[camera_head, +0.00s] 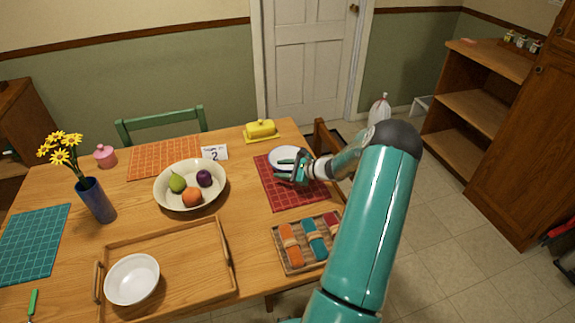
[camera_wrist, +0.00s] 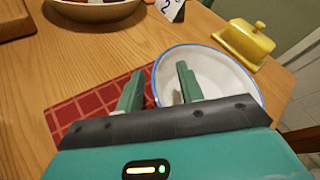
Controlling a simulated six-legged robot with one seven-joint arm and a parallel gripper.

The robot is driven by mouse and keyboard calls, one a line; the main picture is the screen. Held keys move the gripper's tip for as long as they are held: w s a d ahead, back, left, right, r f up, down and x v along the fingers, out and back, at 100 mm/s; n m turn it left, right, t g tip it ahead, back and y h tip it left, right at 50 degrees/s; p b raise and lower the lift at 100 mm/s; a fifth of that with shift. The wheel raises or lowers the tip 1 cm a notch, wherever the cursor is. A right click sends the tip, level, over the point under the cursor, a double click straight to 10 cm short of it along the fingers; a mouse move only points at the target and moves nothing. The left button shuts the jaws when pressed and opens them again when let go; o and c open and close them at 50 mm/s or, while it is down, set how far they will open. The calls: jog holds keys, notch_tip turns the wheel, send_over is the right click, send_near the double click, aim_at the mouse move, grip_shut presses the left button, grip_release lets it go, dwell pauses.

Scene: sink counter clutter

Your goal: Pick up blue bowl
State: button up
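The bowl (camera_head: 282,154) is white with a thin blue rim. It sits on the far part of the red checked placemat (camera_head: 277,196), at the table's right end. In the wrist view the bowl (camera_wrist: 225,75) looks empty. My gripper (camera_wrist: 158,84) is open, its two green fingers apart with nothing seen between them except the bowl's near-left rim. The right finger overlaps the bowl's inside, and the left finger is over the red mat outside it. I cannot tell how far the tips are above the rim. In the head view my gripper (camera_head: 298,168) partly covers the bowl's right side.
A yellow butter dish (camera_head: 262,129) stands behind the bowl. A number card (camera_head: 214,153) and a fruit bowl (camera_head: 163,197) are to its left. A napkin tray (camera_head: 281,252) lies nearer. A wooden tray (camera_head: 190,240) holds a white bowl (camera_head: 132,279). A chair (camera_head: 326,138) stands beside the table.

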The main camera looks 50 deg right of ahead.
jog(key=shift+c, duration=0.5)
grip_shut()
jog(key=shift+r, duration=0.15)
jog(key=shift+r, duration=0.55)
jog(key=s+a+r, duration=0.3)
jog(key=a+r, duration=0.8)
jog(key=a, duration=0.2)
jog(key=shift+s+a+r, duration=0.15)
jog(key=shift+a+r, duration=0.15)
jog(key=shift+r, duration=0.05)
